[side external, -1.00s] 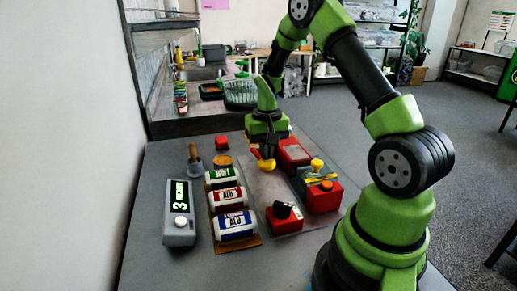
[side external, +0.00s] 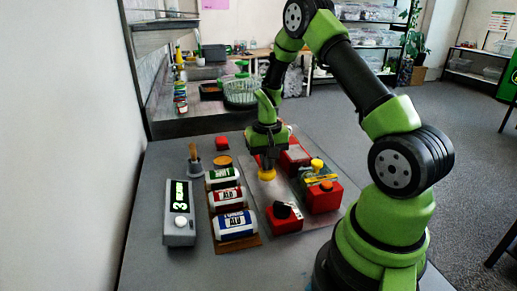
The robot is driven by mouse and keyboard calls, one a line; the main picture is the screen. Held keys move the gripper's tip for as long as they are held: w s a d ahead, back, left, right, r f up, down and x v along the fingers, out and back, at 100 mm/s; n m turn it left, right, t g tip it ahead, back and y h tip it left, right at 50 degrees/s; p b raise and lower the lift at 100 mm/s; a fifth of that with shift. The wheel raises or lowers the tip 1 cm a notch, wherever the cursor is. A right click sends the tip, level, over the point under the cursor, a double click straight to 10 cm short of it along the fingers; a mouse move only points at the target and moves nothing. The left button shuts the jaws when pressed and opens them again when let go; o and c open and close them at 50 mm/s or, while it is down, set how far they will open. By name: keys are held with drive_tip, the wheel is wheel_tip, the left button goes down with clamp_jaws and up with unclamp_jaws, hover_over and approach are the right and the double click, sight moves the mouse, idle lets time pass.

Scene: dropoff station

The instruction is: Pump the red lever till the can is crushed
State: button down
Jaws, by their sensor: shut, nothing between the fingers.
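My gripper (side external: 267,160) is shut and points down over the grey plate, right of the row of cans. A yellow rounded piece (side external: 267,175) shows right at its fingertips; I cannot tell whether they touch. A red block-shaped machine (side external: 297,155) stands just behind and right of the gripper, partly hidden by it. I cannot make out a red lever clearly. Three cans lie on their sides on a brown board: green-labelled (side external: 222,179), red-labelled (side external: 228,199) and blue-labelled (side external: 236,226). No can is visible in the machine.
A grey display box (side external: 179,213) with green text stands left of the cans. A red box with a black knob (side external: 285,217) and a red box with yellow parts (side external: 323,196) stand to the right. A small red block (side external: 222,143) and a brush holder (side external: 194,160) sit farther back.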

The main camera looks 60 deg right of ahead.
drive_tip(key=shift+f, duration=0.1)
drive_tip(key=shift+f, duration=1.15)
drive_tip(key=r, duration=0.8)
drive_tip(key=shift+w+d+r, duration=0.1)
drive_tip(key=shift+w+d, duration=0.3)
drive_tip(key=shift+s+a+f, duration=0.15)
drive_tip(key=shift+f, duration=0.65)
drive_tip(key=shift+s+a+f, duration=0.15)
drive_tip(key=shift+f, duration=0.6)
